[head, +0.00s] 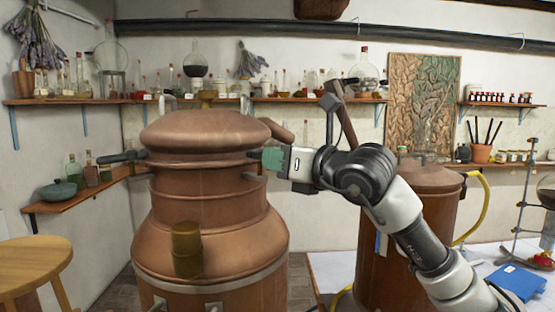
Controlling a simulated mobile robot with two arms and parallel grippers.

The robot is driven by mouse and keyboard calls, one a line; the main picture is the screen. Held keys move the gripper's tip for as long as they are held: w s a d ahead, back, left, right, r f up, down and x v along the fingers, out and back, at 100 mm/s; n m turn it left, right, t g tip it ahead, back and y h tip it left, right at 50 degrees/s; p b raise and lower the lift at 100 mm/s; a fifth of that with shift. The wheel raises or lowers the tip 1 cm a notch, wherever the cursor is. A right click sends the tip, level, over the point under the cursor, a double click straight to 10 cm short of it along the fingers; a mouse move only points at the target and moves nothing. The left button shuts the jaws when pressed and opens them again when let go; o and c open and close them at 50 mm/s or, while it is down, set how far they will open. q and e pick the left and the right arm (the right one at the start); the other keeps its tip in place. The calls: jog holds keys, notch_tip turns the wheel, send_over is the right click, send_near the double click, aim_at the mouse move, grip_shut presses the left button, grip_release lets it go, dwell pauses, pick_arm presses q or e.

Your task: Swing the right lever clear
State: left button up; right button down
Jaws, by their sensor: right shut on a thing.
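A large copper still (205,225) stands left of centre, with its domed lid (205,132) seated on the neck. The left lever (122,157), with a dark handle, sticks out to the left from the collar under the lid. The right lever (254,154) is on the opposite side of the collar, mostly hidden by my right gripper (270,159). The right gripper reaches in from the right, its green fingertips shut on the right lever, close against the still. My left gripper is not in view.
A second copper vessel (384,253) stands behind my right arm, with a yellow hose (479,210) beside it. A wooden stool (35,262) is at the lower left. Shelves of glassware (195,64) line the wall. A blue book (516,281) lies at right.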

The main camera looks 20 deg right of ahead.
jog(key=shift+w+d+r+n+g+y+p, duration=0.1)
jog(key=shift+w+d+n+g+y+p, duration=0.25)
jog(key=shift+w+n+g+y+p, duration=1.6)
jog(key=shift+s+d+f+n+g+y+p, duration=0.1)
jog(key=shift+s+d+n+g+y+p, duration=0.4)
jog(key=shift+n+g+p, duration=3.05)
jog(key=shift+w+d+r+n+g+y+p, duration=0.3)
jog(key=shift+w+n+g+y, duration=1.05)
jog(key=shift+g, duration=3.05)
jog(key=shift+s+a+f+n, duration=0.1)
jog(key=shift+s+f+n, duration=0.15)
jog(key=shift+n, duration=0.2)
jog(key=c, duration=1.1)
grip_release()
